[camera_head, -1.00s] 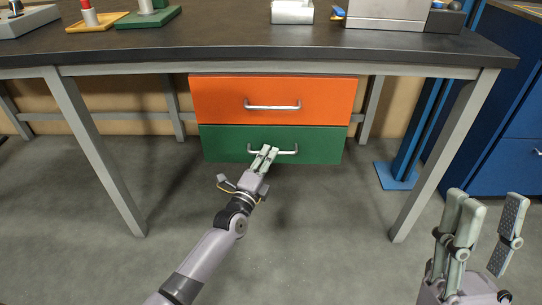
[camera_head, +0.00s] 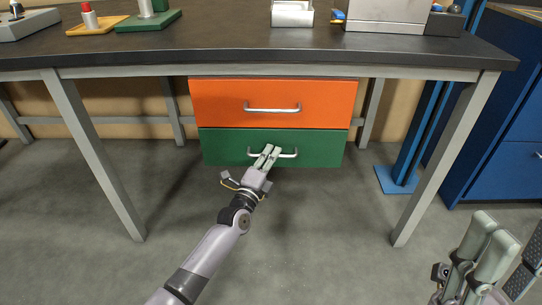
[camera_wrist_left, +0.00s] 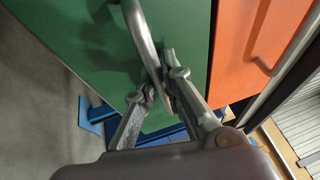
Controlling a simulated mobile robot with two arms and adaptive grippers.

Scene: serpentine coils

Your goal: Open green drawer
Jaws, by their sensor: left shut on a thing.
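The green drawer (camera_head: 222,150) sits under the workbench, below an orange drawer (camera_head: 225,100). Its front looks flush with the orange one in the head view. It has a silver bar handle (camera_head: 290,155). My left gripper (camera_head: 268,152) is shut on this handle, near its middle. In the left wrist view the fingers (camera_wrist_left: 165,82) close around the handle bar (camera_wrist_left: 142,32), in front of the green drawer face (camera_wrist_left: 90,50). My right gripper (camera_head: 510,258) is at the lower right, empty and open, partly cut off by the frame edge.
The dark workbench top (camera_head: 230,40) is above the drawers and holds trays and boxes. Grey table legs (camera_head: 95,160) (camera_head: 440,165) stand on both sides. A blue cabinet (camera_head: 510,165) is at the right. The grey floor (camera_head: 330,230) before the drawers is clear.

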